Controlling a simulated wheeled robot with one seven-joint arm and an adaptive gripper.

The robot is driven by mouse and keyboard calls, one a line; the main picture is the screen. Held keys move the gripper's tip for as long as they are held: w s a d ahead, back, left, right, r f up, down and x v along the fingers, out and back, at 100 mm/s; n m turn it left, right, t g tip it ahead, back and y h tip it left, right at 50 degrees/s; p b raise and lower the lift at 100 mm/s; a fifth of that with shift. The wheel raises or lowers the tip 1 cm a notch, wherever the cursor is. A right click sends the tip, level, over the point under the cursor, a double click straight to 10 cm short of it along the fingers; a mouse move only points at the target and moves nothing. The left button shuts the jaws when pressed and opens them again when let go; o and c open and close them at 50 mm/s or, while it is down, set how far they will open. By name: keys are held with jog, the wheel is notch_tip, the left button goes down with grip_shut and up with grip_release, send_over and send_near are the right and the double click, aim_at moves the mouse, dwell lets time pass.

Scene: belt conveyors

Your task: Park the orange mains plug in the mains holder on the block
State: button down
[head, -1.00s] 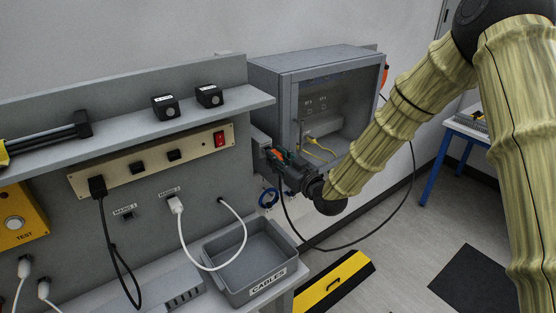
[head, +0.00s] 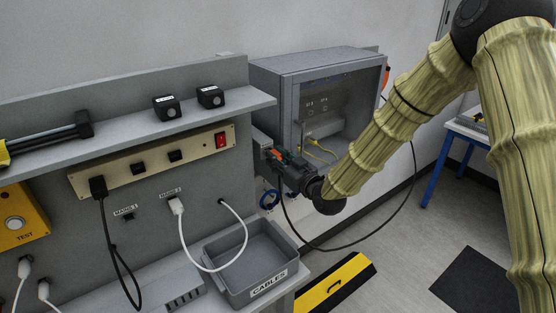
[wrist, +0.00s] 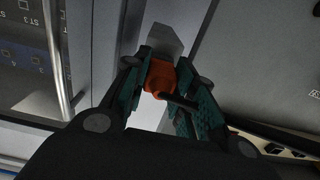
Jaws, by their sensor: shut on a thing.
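The orange mains plug (wrist: 158,78) is between the fingers of my gripper (wrist: 165,85) in the wrist view, with its black cable leading off to the right. In the head view my gripper (head: 277,156) is at the right end of the bench panel, with a bit of orange showing between its fingers. A grey block (head: 261,141) stands there, close to the fingertips. In the wrist view a light grey piece (wrist: 164,42) lies just beyond the plug. The mains holder itself cannot be made out, and I cannot tell whether the plug touches anything.
A grey cabinet (head: 268,80) with a clear window stands just behind my gripper. A black cable (head: 350,244) loops below my arm. A CABLES bin (head: 283,272) and a power strip (head: 122,164) are to the left.

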jog(key=shift+w+a, duration=0.1)
jog(key=shift+w, duration=0.05)
jog(key=c, duration=1.1)
grip_release()
